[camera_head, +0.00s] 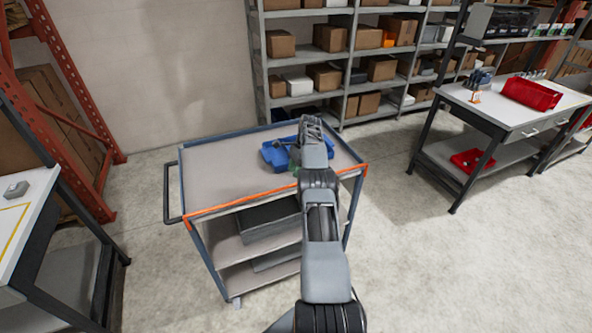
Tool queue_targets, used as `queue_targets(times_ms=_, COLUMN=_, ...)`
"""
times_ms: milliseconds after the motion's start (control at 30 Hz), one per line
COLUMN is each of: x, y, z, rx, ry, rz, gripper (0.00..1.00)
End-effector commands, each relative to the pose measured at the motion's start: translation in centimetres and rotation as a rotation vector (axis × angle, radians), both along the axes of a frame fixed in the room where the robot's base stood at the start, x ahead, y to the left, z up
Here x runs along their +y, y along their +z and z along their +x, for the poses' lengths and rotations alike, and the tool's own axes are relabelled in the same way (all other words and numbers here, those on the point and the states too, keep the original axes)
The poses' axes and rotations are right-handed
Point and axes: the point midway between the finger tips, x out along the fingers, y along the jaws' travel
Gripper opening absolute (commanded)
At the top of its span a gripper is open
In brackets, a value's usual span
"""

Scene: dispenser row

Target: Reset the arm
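My arm reaches forward from the bottom of the head view, over a grey cart (215,190) with a blue frame and an orange front edge. My gripper (311,124) is at the far end of the arm, above the right part of the cart top. Its fingers are small and partly hidden by the wrist, so I cannot tell if it is open or shut. A blue tray (270,155) lies on the cart top, just left of my gripper and partly hidden behind it. Something dark lies in or over the tray, too small to tell.
A workbench (480,108) with a red bin (531,93) stands at the right. A white table (22,215) with a small grey box (17,189) is at the left. Shelves with cardboard boxes (329,38) line the back. Floor (440,260) at the right is clear.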

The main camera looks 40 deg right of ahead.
Motion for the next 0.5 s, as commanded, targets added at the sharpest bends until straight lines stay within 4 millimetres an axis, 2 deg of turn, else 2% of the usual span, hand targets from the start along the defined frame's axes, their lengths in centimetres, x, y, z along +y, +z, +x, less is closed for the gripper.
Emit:
queue_targets(times_ms=333, x=0.0, y=0.4, z=0.1, rx=-0.006, ry=0.007, rz=-0.005, gripper=0.4)
queue_targets(times_ms=433, x=0.8, y=1.9, z=0.8, rx=-0.03, ry=0.049, rz=-0.022, gripper=0.4)
queue_targets(times_ms=500, x=2.0, y=3.8, z=1.5, rx=-0.062, ry=0.106, rz=-0.044, gripper=0.4)
